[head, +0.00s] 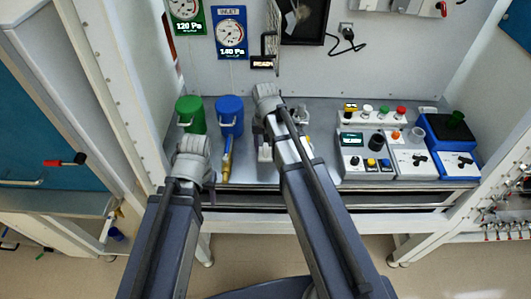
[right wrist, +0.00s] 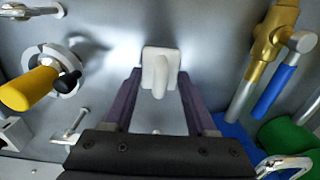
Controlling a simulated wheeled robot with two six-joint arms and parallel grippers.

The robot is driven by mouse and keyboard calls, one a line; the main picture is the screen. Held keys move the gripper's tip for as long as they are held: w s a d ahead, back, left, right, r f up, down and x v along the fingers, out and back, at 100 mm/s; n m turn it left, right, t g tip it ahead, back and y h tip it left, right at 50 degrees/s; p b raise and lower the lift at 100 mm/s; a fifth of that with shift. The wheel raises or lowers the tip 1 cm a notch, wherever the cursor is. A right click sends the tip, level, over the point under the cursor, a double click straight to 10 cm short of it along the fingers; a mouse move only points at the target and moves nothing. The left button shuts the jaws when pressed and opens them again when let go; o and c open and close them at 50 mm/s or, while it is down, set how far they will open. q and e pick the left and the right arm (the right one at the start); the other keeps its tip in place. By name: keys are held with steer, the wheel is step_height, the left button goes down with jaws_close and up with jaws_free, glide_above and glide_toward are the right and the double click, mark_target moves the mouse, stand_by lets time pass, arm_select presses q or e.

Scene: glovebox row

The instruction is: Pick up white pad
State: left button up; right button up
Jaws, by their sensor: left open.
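The white pad (right wrist: 152,66) is a small rounded square plate with a stubby white grip standing up from it. In the right wrist view it lies just at the fingertips of my right gripper (right wrist: 160,88). The two fingers are apart, with a clear gap on both sides of the grip, so the gripper is open and empty. In the head view a white shape, likely the pad (head: 264,155), shows below my right wrist, partly hidden by the arm. My left gripper (head: 210,192) is near the bench's front edge at left, mostly hidden by its own wrist.
A green canister (head: 190,114), a blue canister (head: 229,114) and a brass valve with a blue handle (right wrist: 262,65) stand left of the pad in the head view. Control boxes (head: 375,155) fill the right. A yellow-handled fitting (right wrist: 30,90) is near the right gripper.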

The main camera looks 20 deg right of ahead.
mark_target(265, 145)
jaws_close()
stand_by(0.6)
steer(key=shift+r+p, duration=5.3)
step_height(265, 145, down, 7)
steer(key=b, duration=0.6)
steer(key=shift+r+b, duration=0.1)
steer(key=shift+b, duration=0.3)
